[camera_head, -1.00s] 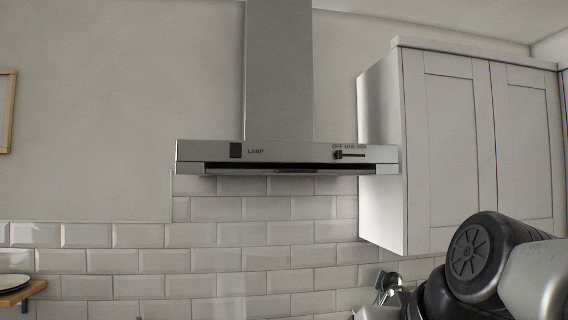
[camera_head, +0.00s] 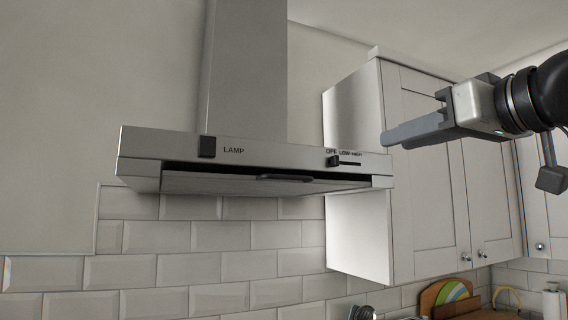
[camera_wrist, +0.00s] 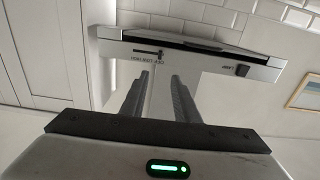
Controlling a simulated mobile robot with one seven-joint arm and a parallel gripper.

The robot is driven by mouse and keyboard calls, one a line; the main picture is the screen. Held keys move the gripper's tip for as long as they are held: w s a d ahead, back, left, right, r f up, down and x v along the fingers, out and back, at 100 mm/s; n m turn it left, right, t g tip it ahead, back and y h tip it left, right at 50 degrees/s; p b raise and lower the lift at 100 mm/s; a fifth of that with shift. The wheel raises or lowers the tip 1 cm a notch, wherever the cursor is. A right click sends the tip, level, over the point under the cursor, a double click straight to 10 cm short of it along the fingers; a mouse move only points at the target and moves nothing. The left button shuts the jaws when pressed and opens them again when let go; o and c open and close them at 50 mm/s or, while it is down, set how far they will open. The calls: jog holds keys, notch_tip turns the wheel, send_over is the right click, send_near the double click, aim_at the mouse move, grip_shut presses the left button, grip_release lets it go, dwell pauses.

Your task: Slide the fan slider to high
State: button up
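The fan slider (camera_head: 335,160) is a small dark knob in a short horizontal slot on the front panel of the range hood (camera_head: 265,155). It sits at the left end of its slot, under OFF; LOW and HIGH are marked to its right. In the wrist view the panel is upside down and the slider (camera_wrist: 160,54) shows beyond my fingertips. My gripper (camera_head: 388,139) comes in from the right, its tips near the hood's right end. In the wrist view my gripper (camera_wrist: 160,82) has two fingers apart with nothing between them, not touching the slider.
A black lamp switch (camera_head: 207,147) is at the left of the panel. A handle-like bar (camera_head: 285,178) shows under the hood. A white wall cabinet (camera_head: 358,200) stands right of the hood, behind my gripper. Free space lies in front of the panel.

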aim_at(338, 159)
jog(key=p+x, duration=0.2)
jog(key=x, duration=1.5)
jog(key=shift+p, duration=0.4)
grip_shut()
dwell(0.4)
